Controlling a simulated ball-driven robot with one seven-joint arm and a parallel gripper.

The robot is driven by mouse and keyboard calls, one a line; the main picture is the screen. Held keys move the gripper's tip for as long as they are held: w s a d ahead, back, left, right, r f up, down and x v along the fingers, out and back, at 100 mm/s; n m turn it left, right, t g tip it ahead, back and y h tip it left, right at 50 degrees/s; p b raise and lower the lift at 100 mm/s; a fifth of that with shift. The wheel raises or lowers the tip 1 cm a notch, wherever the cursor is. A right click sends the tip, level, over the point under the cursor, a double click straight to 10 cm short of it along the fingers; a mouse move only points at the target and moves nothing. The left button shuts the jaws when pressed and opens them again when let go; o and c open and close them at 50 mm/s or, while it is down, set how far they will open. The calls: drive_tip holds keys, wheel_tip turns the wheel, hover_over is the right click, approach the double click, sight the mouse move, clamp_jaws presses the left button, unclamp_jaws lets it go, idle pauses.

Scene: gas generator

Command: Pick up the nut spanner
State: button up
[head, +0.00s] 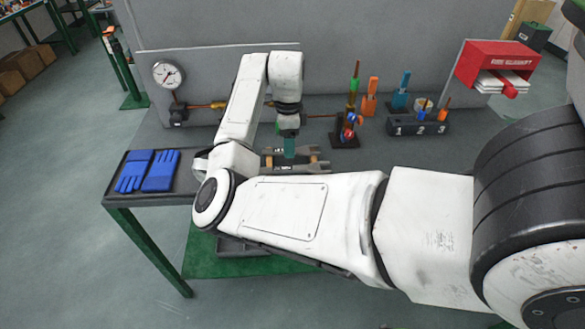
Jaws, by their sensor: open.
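Grey metal tools on a low rack with wooden-coloured bars (314,158) lie on the bench, just beyond my forearm. The nut spanner seems to be among them, but I cannot tell which piece it is at this size. My gripper (289,150) points down over the rack, at the end of my bent white arm. Its fingertips look greenish and sit at or just above the tools. I cannot tell whether they touch. It is open, with nothing visibly held. My forearm hides the front of the rack and much of the bench.
Blue gloves (148,171) lie on the bench's left end. A pressure gauge (168,75) and copper pipe stand behind. Orange- and teal-handled tools (370,97), a red and blue valve (347,130) and a numbered block (419,124) stand right. A red box (497,63) hangs far right.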

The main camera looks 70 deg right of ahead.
sight(289, 168)
wheel_tip(289, 168, down, 3)
drive_tip(key=shift+r, duration=0.1)
drive_tip(key=shift+s+a+f+p, duration=0.15)
drive_tip(key=shift+f+p, duration=0.4)
drive_tip(key=shift+f, duration=0.8)
drive_tip(key=shift+a+f+p, duration=0.1)
drive_tip(key=shift+f+p, duration=0.4)
drive_tip(key=shift+f, duration=0.85)
drive_tip(key=shift+c, duration=0.2)
clamp_jaws()
